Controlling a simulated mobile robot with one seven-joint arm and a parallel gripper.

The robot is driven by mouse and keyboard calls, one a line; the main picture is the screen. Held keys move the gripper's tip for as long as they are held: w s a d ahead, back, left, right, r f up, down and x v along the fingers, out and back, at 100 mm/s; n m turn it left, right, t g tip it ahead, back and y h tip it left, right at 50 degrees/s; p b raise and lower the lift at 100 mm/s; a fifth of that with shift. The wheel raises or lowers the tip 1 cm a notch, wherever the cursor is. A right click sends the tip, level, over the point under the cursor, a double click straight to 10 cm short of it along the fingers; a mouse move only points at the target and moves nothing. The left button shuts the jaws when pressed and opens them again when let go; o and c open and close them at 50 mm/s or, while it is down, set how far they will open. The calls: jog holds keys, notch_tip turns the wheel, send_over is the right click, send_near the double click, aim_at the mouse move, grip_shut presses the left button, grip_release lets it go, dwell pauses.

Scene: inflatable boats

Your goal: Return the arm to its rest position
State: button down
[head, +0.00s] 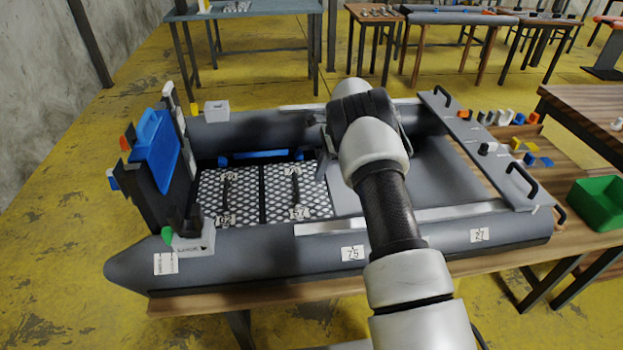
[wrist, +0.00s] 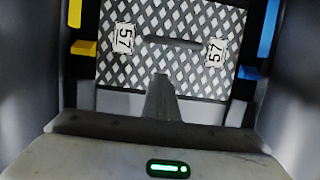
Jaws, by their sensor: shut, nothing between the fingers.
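My arm (head: 388,205) reaches up and forward over the grey inflatable boat (head: 240,258), with its wrist bent above the middle of the boat. My gripper (head: 322,168) points down into the boat beside the patterned floor plate marked 57 (head: 294,190). In the wrist view my gripper (wrist: 161,82) shows as a grey wedge, shut and empty, in front of the same plate (wrist: 175,65) with its two 57 labels. Whether the fingertips touch the plate cannot be told.
The boat lies on a wooden table (head: 190,303). A blue and black upright part (head: 155,155) stands at its left end. A board with handles (head: 480,148) crosses the right end. A green bin (head: 598,205) is at the right. Yellow floor (head: 60,210) is open at left.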

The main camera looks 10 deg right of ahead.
jog(key=s+d+r+n+t, duration=0.1)
jog(key=s+r, duration=0.1)
jog(key=r, duration=0.7)
jog(key=s+d+r+n, duration=0.2)
jog(key=r, duration=0.8)
jog(key=s+a+r+n+t+h, duration=0.15)
jog(key=s+r+n, duration=0.35)
jog(key=s+r, duration=0.75)
jog(key=s+n+t+h, duration=0.25)
jog(key=s+n, duration=0.75)
jog(key=s, duration=1.5)
notch_tip(320, 180, up, 21)
jog(key=p, duration=2.2)
jog(key=shift+s+a+t+y, duration=0.25)
jog(key=shift+a+t+y, duration=0.05)
jog(key=shift+a, duration=0.1)
jog(key=shift+r, duration=0.1)
